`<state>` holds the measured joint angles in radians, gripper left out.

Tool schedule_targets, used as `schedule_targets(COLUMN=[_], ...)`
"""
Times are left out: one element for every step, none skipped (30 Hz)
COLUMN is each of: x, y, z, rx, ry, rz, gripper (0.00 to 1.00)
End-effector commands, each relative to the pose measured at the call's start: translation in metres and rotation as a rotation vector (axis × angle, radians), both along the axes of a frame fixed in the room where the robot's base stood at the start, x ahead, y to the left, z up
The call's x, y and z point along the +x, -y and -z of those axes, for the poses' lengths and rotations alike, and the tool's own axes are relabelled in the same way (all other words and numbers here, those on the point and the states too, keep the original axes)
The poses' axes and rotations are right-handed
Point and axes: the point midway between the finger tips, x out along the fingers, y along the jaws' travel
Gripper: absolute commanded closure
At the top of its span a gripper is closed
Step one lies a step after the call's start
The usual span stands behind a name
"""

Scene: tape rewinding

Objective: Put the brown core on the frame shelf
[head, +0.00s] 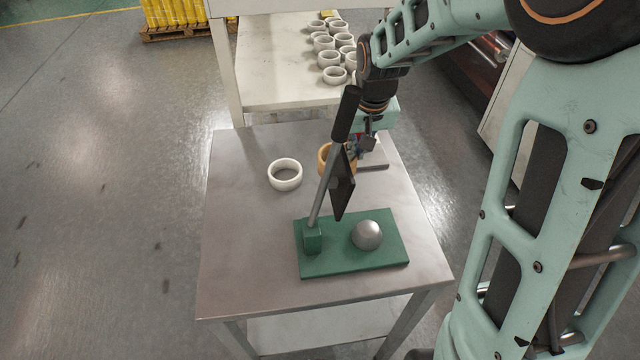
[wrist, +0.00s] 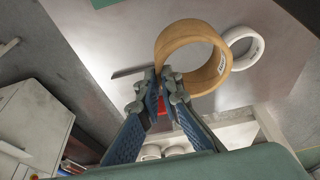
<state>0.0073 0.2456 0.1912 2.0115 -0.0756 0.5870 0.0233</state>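The brown core (head: 323,158) is a tan ring just behind the slanted lever in the head view, which hides part of it. In the wrist view the brown core (wrist: 192,48) looks large and close. My gripper (wrist: 162,77) has its blue fingers nearly together on the near edge of the core's wall. In the head view my gripper (head: 352,152) is at the core's right side, partly hidden by the lever's dark plate. A pale shelf (head: 285,75) in a white frame stands behind the table and bears several white rings.
A white ring (head: 285,174) lies on the metal table (head: 245,240), left of the core. A green base (head: 340,264) with a slanted lever (head: 322,190) and a grey dome (head: 368,235) stands near the front. The table's left side is clear.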

Motion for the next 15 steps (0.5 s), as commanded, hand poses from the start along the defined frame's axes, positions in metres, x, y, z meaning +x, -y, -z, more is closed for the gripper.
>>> schedule_targets(x=[-0.001, -0.002, -0.002, -0.002, -0.002, -0.002, -0.002, -0.002, -0.001, -0.001, -0.001, -0.001, -0.001, -0.001, -0.001], y=[0.000, 0.000, 0.000, 0.000, 0.000, -0.001, -0.001, -0.001, 0.000, 0.000, 0.000, 0.000, 0.000, 0.000, 0.000], z=[0.010, 0.015, 0.024, 0.030, 0.035, 0.042, 0.047, 0.050, 0.054, 0.056, 0.058, 0.060, 0.063, 0.065, 0.070], rx=[-0.001, -0.001, -0.001, -0.001, -0.001, -0.001, -0.001, -0.001, 0.000, -0.001, -0.001, -0.001, -0.001, -0.001, -0.001], ry=[-0.007, -0.007, -0.009, -0.008, -0.008, -0.007, -0.007, -0.005, -0.005, -0.005, -0.004, -0.003, -0.004, -0.004, -0.005], rz=[-0.001, -0.001, -0.001, -0.001, -0.001, -0.002, -0.002, -0.002, -0.001, -0.001, -0.001, -0.001, -0.001, 0.000, 0.000], gripper=[1.00, 1.00, 1.00, 1.00, 1.00, 1.00, 1.00, 1.00, 1.00, 1.00, 1.00, 1.00, 1.00, 1.00, 1.00])
